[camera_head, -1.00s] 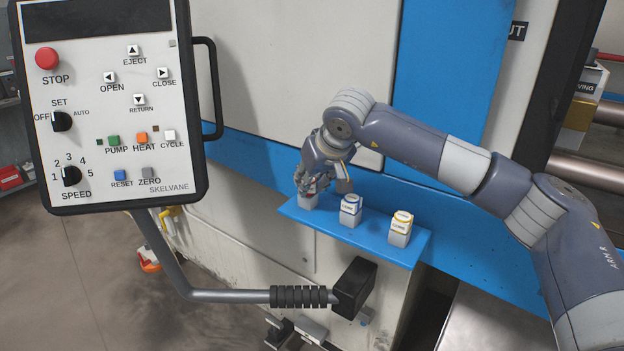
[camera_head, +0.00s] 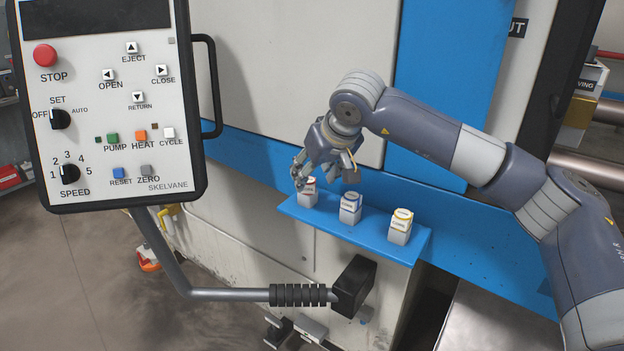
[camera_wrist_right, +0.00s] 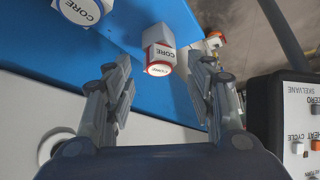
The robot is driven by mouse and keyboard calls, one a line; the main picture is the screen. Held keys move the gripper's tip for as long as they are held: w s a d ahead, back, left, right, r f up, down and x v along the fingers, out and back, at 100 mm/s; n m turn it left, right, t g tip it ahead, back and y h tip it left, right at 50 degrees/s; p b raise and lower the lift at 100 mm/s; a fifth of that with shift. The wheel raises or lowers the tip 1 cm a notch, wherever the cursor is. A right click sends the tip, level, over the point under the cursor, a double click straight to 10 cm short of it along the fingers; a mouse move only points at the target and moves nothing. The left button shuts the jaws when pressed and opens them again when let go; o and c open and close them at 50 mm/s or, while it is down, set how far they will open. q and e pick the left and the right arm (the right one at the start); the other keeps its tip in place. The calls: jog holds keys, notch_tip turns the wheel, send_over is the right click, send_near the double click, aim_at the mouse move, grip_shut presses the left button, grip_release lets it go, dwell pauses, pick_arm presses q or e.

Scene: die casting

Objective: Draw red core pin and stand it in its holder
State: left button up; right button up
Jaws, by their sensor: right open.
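The red-banded core piece (camera_head: 308,192), a white cap marked CORE on a pale grey block, stands upright at the left end of the blue shelf (camera_head: 350,233). It also shows in the right wrist view (camera_wrist_right: 159,58), ahead of and between the finger lines. My right gripper (camera_head: 325,179) is open and empty, just above and beside this piece, with a finger close to its top. Its spread fingers show in the wrist view (camera_wrist_right: 161,70). I cannot tell where pin and holder meet. My left gripper is out of view.
A blue-banded core piece (camera_head: 350,208) and a yellow-banded one (camera_head: 400,226) stand to the right on the same shelf. The control panel (camera_head: 105,100) hangs at the left, with its arm and black grip (camera_head: 298,295) below the shelf. The machine wall is close behind.

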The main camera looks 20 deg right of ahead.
jog(key=shift+v, duration=2.15)
